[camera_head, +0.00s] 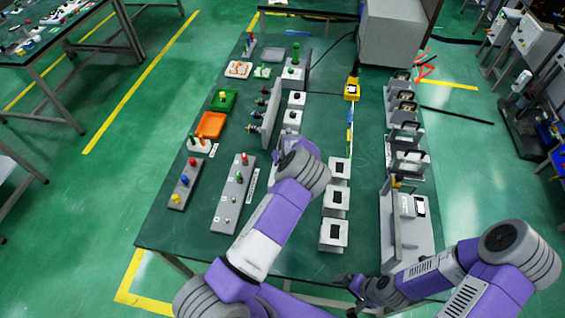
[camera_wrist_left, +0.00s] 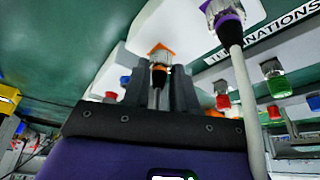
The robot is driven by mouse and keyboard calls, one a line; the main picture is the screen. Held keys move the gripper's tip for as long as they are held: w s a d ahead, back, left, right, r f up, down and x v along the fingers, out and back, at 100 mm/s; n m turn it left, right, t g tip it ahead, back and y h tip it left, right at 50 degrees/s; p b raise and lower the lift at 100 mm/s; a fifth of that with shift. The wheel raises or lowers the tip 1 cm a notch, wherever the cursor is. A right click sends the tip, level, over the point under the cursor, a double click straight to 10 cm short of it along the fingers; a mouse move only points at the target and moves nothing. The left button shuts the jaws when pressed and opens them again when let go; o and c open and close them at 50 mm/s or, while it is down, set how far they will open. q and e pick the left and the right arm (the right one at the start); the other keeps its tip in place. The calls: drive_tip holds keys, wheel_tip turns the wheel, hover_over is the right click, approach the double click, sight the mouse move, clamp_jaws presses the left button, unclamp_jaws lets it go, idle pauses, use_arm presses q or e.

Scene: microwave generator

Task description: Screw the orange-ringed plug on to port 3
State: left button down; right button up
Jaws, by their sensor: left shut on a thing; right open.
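In the left wrist view my left gripper (camera_wrist_left: 158,82) is shut on the orange-ringed plug (camera_wrist_left: 159,53). The plug has an orange ring and a black body, with a grey cable below it between the fingers. Its ring end lies against or just in front of a white surface; I cannot tell whether it touches. In the head view my left wrist hides this gripper and the plug. No port number is readable, so I cannot tell which port is port 3. My right gripper (camera_head: 358,293) is open and empty near the table's front edge.
Red (camera_wrist_left: 223,102) and green (camera_wrist_left: 279,86) parts are near. An upright grey panel (camera_head: 271,112) and several grey boxes (camera_head: 334,233) stand on the table.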

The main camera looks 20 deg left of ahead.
use_arm(q)
drive_tip(key=shift+n, duration=0.3)
drive_tip(key=c, duration=0.9)
unclamp_jaws()
drive_tip(key=v, duration=0.7)
drive_tip(key=shift+d+r, duration=0.15)
drive_tip(key=shift+r, duration=0.15)
